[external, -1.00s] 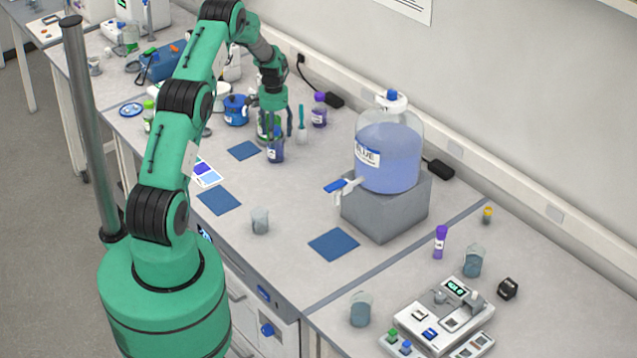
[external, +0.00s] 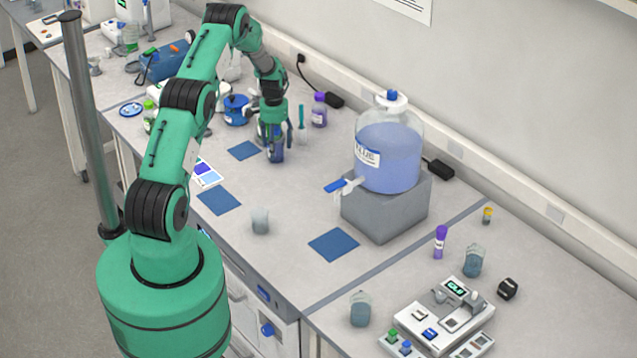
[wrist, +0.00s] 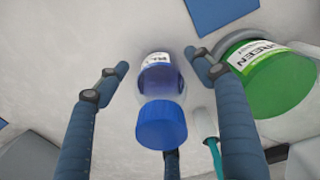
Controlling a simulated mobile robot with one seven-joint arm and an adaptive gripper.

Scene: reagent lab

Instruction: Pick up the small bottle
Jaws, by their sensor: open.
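The small bottle (wrist: 160,110) has a blue cap and a white label. In the wrist view it stands between the spread fingers of my gripper (wrist: 160,85), with a visible gap on both sides. In the external view the small bottle (external: 276,152) stands on the bench, partly hidden by my gripper (external: 274,138), which is above and around its upper part. The gripper is open and holds nothing. Its bottom is hidden from the wrist camera by the label and cap.
A green-capped bottle labelled GREEN (wrist: 275,78) stands close to the right finger. A teal-handled tool (wrist: 208,130) is beside that finger too. A purple-capped bottle (external: 319,110) and a blue pot (external: 236,110) stand nearby.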

